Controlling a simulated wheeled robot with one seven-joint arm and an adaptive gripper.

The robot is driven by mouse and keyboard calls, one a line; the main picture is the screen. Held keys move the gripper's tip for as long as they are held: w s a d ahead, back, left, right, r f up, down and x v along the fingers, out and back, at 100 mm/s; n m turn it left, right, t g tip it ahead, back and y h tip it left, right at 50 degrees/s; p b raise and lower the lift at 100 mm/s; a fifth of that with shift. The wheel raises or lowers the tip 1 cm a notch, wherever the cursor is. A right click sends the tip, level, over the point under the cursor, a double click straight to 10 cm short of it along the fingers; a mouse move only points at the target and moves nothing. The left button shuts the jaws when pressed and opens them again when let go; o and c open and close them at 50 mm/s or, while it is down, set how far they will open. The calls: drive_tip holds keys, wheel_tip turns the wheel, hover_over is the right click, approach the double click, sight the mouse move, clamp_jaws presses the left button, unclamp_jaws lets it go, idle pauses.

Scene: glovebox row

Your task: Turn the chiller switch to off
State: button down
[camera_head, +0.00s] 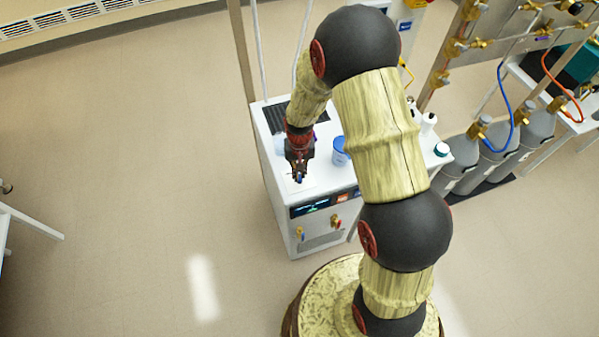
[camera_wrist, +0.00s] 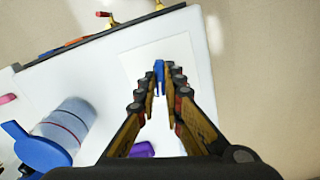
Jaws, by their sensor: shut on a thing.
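The chiller (camera_head: 283,205) is a white cabinet with a dark display panel on its front. A small blue switch handle (camera_wrist: 158,74) stands on a pale plate (camera_wrist: 170,58) on the chiller's top, near its front edge. My gripper (camera_head: 299,177) is over that top, pointing down. In the wrist view the fingertips of my gripper (camera_wrist: 159,82) are closed on the blue handle, one on each side. The fingers hide its lower part. No switch markings can be read.
A blue-lidded container (camera_wrist: 65,125) stands on the chiller top beside my gripper; it also shows in the head view (camera_head: 340,150). A purple item (camera_wrist: 142,149) lies close by. Grey gas cylinders (camera_head: 497,140) stand at the right. Floor left of the chiller is clear.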

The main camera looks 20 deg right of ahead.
sight(299, 175)
drive_tip(key=shift+n, duration=1.3)
drive_tip(key=c, duration=1.9)
unclamp_jaws()
wheel_tip(299, 175, up, 12)
drive_tip(key=shift+r, duration=0.1)
